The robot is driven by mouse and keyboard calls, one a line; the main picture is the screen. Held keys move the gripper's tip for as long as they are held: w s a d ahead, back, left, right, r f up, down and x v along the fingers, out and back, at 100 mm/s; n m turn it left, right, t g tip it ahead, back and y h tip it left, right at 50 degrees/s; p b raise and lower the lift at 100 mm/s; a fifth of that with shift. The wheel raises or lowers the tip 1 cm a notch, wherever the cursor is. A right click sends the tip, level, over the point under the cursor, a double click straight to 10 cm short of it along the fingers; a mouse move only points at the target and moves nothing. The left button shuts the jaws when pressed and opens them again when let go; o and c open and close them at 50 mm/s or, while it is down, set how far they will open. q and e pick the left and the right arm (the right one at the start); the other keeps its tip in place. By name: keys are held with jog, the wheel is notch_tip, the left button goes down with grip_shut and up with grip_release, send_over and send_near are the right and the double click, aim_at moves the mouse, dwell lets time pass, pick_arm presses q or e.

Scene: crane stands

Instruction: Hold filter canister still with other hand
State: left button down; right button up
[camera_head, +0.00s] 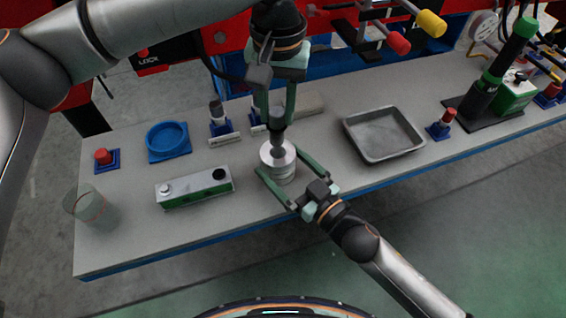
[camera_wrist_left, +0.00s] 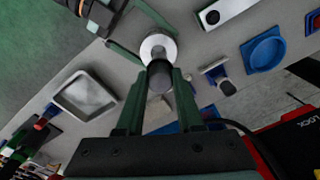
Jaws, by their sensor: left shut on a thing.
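The filter canister (camera_head: 283,172) is a short, pale metal cylinder standing upright on the grey bench top. It also shows in the left wrist view (camera_wrist_left: 155,42). My left gripper (camera_head: 276,112) points down above it and is shut on a dark grey cylindrical piece (camera_head: 276,120), seen between the fingers in the left wrist view (camera_wrist_left: 160,75). The lower end of this piece meets the canister's top. My right gripper (camera_head: 279,162) reaches in from the lower right, one finger on each side of the canister. I cannot tell if both fingers touch it.
On the bench are a blue round dish (camera_head: 168,140), a green-and-white box (camera_head: 195,188), a clear cup (camera_head: 90,206) and a grey metal tray (camera_head: 383,133). Red knobs on blue bases and a green-handled tool (camera_head: 502,62) also stand there. The bench's front edge is close to my right gripper.

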jog(key=v, duration=1.2)
pick_arm(q)
jog(key=shift+s+d, duration=0.1)
pick_arm(e)
jog(key=shift+s, duration=0.1)
